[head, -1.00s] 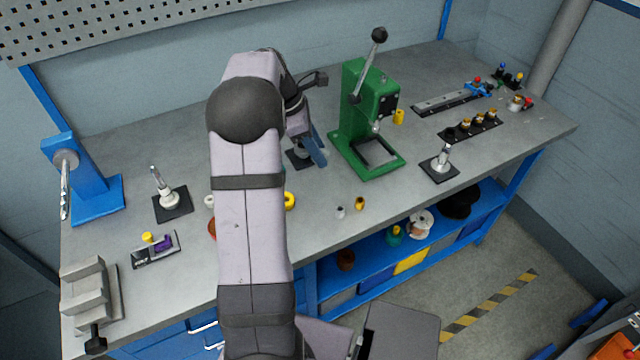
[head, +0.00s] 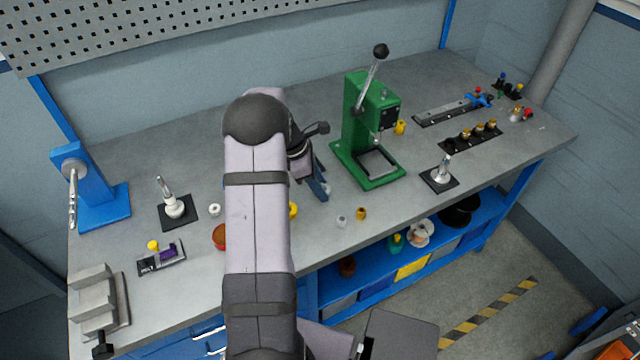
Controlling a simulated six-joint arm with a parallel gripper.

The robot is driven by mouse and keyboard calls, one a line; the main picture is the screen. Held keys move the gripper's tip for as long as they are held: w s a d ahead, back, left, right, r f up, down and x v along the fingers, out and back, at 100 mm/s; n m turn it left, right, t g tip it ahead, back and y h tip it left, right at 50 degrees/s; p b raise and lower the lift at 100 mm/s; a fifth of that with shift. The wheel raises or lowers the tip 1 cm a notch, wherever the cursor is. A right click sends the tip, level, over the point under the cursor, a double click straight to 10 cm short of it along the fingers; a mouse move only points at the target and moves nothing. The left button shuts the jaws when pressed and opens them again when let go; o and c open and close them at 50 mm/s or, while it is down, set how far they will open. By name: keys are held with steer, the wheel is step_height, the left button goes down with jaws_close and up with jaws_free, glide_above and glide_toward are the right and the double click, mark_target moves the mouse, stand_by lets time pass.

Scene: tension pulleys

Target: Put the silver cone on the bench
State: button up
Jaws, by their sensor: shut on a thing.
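My gripper (head: 322,190) is over the middle of the bench (head: 395,225), left of the green press. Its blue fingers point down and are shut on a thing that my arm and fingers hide. I cannot tell from this view whether that thing is the silver cone. A small silver piece (head: 341,221) sits on the bench just in front of my gripper.
The green press (head: 365,130) stands right of my gripper. A brass piece (head: 361,213), a yellow ring (head: 293,210), a white ring (head: 214,209) and a red-brown bowl (head: 219,238) are near my arm. The front right bench top is mostly clear.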

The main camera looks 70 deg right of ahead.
steer(key=shift+f, duration=0.15)
steer(key=shift+f, duration=0.15)
steer(key=o, duration=1.1)
steer(key=b+v, duration=0.2)
steer(key=v, duration=1)
steer(key=shift+b, duration=0.35)
steer(key=shift+w, duration=0.1)
